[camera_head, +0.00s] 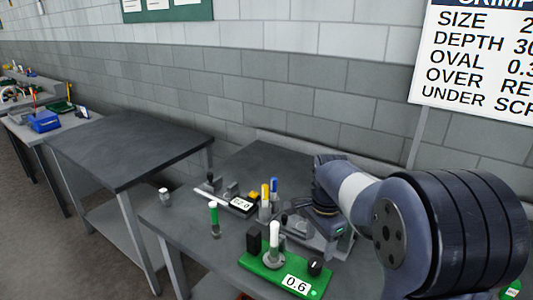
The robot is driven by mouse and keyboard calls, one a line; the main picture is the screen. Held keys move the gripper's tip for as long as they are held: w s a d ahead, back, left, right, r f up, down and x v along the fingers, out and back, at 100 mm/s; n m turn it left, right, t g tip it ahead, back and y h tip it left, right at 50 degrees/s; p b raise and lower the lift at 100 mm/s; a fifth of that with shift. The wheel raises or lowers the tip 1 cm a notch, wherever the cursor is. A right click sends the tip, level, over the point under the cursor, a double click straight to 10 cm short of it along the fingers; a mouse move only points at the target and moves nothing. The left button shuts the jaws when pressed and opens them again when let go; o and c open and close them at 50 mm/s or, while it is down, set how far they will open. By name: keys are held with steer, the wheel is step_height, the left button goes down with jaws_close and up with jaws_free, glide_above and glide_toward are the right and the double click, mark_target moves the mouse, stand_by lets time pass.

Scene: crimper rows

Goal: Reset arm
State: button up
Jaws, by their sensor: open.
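My arm comes in from the right edge and bends down over the workbench. My gripper (322,222) is at its end, low over the back middle of the bench, among the grey fixtures there. It is open, and I see nothing held in it. Its fingertips are small and partly hidden, so I cannot tell whether they touch anything.
On the workbench (180,222) stand a green base (316,284) labelled 0.6 with a white-topped post, a black-and-white gauge (240,204), yellow and blue posts, and a green-topped post (214,216). A bare dark table (125,150) is to the left. A block wall stands behind.

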mark_target(316, 262)
step_height(316, 262, down, 8)
steer(key=shift+f, duration=0.25)
steer(key=shift+r, duration=0.1)
stand_by(0.4)
